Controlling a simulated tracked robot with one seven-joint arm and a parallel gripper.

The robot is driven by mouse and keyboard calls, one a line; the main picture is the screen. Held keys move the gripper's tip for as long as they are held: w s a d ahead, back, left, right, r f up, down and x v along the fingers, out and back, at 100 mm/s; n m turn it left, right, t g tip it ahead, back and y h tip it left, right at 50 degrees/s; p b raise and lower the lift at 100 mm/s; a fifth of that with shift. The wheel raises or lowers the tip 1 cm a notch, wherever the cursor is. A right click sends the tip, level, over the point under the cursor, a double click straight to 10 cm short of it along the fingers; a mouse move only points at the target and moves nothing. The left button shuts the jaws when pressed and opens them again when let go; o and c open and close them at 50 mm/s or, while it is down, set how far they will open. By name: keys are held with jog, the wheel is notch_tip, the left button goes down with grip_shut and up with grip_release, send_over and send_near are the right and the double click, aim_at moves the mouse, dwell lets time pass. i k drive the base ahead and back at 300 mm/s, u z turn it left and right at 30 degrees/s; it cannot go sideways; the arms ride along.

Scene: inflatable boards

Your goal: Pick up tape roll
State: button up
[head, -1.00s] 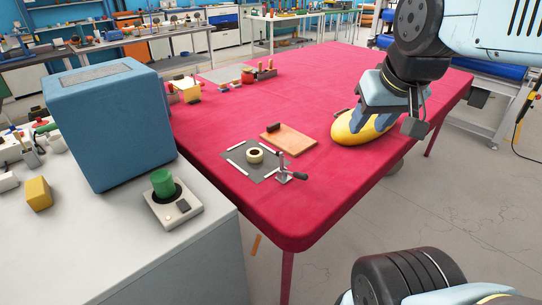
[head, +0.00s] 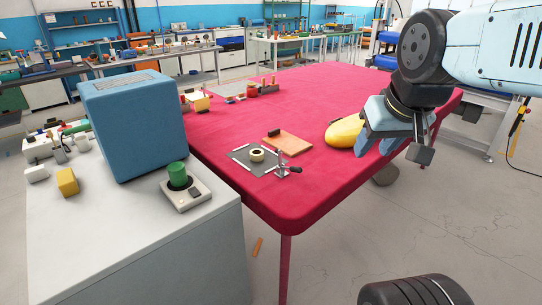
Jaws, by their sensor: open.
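The tape roll (head: 257,155) is a small pale ring with a dark centre. It lies flat on a dark grey mat with white edge marks (head: 240,155), on the red table (head: 310,190). My gripper (head: 372,146) is open and empty, to the right of the tape roll and well apart from it. It hangs near the table's right edge, beside a yellow rounded object (head: 343,131) that it partly covers.
A small metal clamp with a dark handle (head: 284,168) stands at the mat's right corner. A wooden board (head: 290,143) with a dark block lies behind the tape roll. A blue box (head: 135,125) and a green cylinder (head: 177,175) stand on the grey cabinet at left.

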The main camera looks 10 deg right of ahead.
aim_at(256, 155)
jog(key=u, duration=0.2)
jog(key=i, duration=0.9)
jog(key=z, duration=0.1)
